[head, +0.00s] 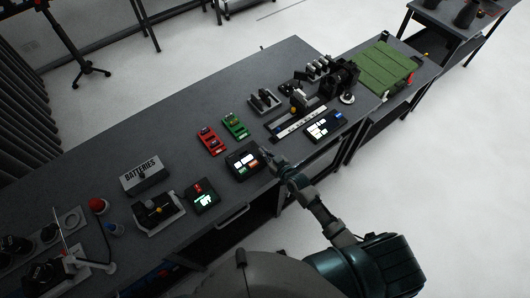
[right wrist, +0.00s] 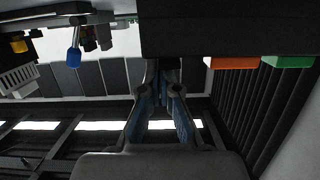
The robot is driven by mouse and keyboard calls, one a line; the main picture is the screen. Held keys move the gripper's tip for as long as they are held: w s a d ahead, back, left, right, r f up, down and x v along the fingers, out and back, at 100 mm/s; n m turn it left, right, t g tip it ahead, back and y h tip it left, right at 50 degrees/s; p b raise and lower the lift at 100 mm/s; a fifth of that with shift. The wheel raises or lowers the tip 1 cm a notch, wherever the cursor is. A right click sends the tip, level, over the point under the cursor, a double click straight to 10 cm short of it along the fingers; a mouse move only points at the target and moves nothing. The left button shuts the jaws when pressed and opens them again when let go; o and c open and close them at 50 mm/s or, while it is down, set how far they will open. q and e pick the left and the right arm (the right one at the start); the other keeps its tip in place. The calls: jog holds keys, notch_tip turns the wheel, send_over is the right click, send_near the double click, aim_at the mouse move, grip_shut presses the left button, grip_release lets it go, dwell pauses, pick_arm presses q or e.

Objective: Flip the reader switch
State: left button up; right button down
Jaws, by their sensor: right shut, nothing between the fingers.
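A black box-shaped device (head: 245,160) with a lit screen and coloured buttons stands near the table's front edge; it may be the reader, but I cannot read a label. My right gripper (head: 268,153) is shut and empty beside its right side. In the right wrist view, the fingers (right wrist: 163,72) point at the dark underside or side of a box (right wrist: 230,28) that fills the upper middle. I cannot tell whether they touch it. An orange piece (right wrist: 232,62) and a green piece (right wrist: 288,61) show at its edge. No switch can be made out. My left gripper is not in view.
The grey table (head: 180,110) carries a second lit device (head: 202,197), a BATTERIES box (head: 143,174), red (head: 209,140) and green (head: 235,125) battery holders, and a black panel (head: 325,126) at right. The table's back middle is clear.

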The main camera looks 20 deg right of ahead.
jog(key=shift+a+r, duration=0.15)
jog(key=shift+r, duration=0.05)
jog(key=r+p, duration=0.2)
jog(key=r, duration=0.1)
jog(key=w+r+p, duration=0.1)
jog(key=p, duration=0.1)
jog(key=shift+a+r, duration=0.25)
jog(key=shift+a, duration=0.05)
jog(key=shift+s+d+b, duration=0.25)
jog(key=shift+s+b, duration=0.2)
jog(key=shift+s, duration=0.7)
jog(key=r+v, duration=0.1)
jog(key=v, duration=0.6)
jog(key=shift+d+b, duration=0.3)
jog(key=shift+d, duration=0.05)
